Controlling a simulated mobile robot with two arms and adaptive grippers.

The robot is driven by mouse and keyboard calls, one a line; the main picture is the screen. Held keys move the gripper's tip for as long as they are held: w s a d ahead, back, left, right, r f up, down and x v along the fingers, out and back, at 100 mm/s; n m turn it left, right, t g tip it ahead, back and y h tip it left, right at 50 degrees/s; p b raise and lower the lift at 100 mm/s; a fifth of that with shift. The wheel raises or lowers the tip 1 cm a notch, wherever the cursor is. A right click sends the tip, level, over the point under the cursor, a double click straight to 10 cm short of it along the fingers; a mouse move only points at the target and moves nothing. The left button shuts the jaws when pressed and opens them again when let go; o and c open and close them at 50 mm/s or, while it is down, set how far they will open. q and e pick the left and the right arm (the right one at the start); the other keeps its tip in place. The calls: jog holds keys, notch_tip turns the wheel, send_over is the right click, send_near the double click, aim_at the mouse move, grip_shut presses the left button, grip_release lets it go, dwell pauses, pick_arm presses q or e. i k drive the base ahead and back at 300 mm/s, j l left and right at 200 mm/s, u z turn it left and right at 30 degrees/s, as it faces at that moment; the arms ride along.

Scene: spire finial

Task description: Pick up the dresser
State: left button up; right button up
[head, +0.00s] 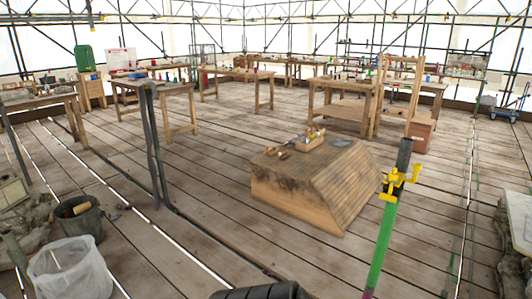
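No piece is clearly a dresser. A small light wooden cabinet (91,91) stands at the back left, beside a workbench, and is the closest match; its front detail is too small to tell. A reddish-brown box-like unit (421,136) stands on the floor at the right end of a bench, and I cannot tell whether it has drawers. Neither of my grippers is in view.
A green pole (384,235) and dark posts (154,145) rise from the floor. Bins (72,272) stand front left. Plank floor (190,225) is open left of the block.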

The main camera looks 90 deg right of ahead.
aim_at(272, 151)
jog(key=z, duration=2.85)
jog(key=i+u, duration=0.2)
jog(key=i, duration=3.3)
